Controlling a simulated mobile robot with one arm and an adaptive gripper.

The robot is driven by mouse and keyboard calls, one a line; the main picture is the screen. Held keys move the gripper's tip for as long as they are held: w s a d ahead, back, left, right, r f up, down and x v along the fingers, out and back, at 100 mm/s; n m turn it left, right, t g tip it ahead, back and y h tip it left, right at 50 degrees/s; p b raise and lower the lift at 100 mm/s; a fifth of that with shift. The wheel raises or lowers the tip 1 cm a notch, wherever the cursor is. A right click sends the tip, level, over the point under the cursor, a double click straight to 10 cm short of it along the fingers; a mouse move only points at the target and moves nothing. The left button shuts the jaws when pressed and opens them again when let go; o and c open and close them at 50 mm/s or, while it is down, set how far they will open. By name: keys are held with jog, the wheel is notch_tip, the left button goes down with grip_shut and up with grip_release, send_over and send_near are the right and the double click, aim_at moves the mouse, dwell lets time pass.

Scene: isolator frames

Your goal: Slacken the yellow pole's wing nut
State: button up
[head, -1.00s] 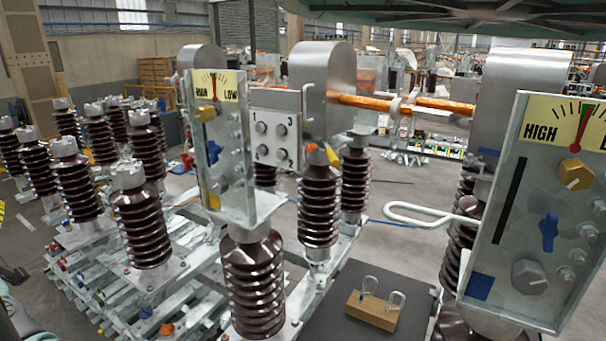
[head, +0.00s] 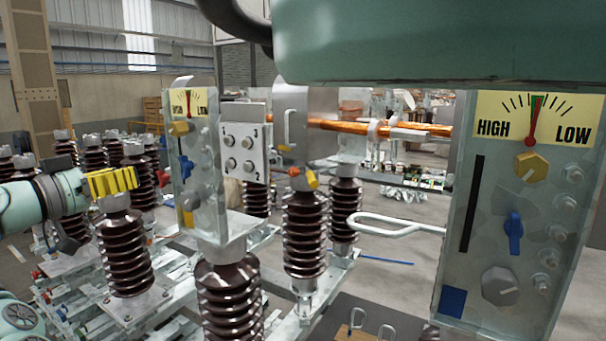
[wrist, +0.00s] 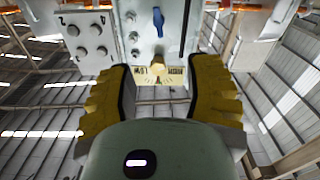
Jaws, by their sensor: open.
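The yellow pole is the left grey panel (head: 207,160), with a yellow patch (head: 187,218) low on its face and a HIGH/LOW dial at its top. Its blue wing nut (head: 186,168) sits below a yellow knob (head: 180,128) and above a grey knob (head: 188,201). My gripper (head: 125,180), with yellow ribbed fingers, is left of this panel, apart from the wing nut. In the wrist view the panel appears upside down, with the blue wing nut (wrist: 158,22) beyond the yellow knob. My gripper (wrist: 158,70) is open and empty there.
A numbered bolt plate (head: 243,150) stands just right of the panel. Another panel (head: 465,285) with a blue patch and its own blue wing nut (head: 514,233) is at right. A white hook-shaped rod (head: 395,228) juts left from it. Brown ribbed insulators (head: 125,250) stand below my gripper.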

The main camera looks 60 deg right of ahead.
aim_at(180, 162)
jog(key=d+p, duration=0.2)
jog(key=d, duration=0.1)
jog(key=d+p, duration=0.2)
jog(key=d, duration=0.2)
jog(key=d+p, duration=0.3)
jog(key=d, duration=0.1)
jog(key=shift+w+d+r, duration=0.15)
jog(key=shift+w, duration=0.1)
jog(key=shift+w+d+p, duration=0.2)
jog(key=shift+d+p, duration=0.3)
jog(key=shift+d, duration=0.7)
grip_shut()
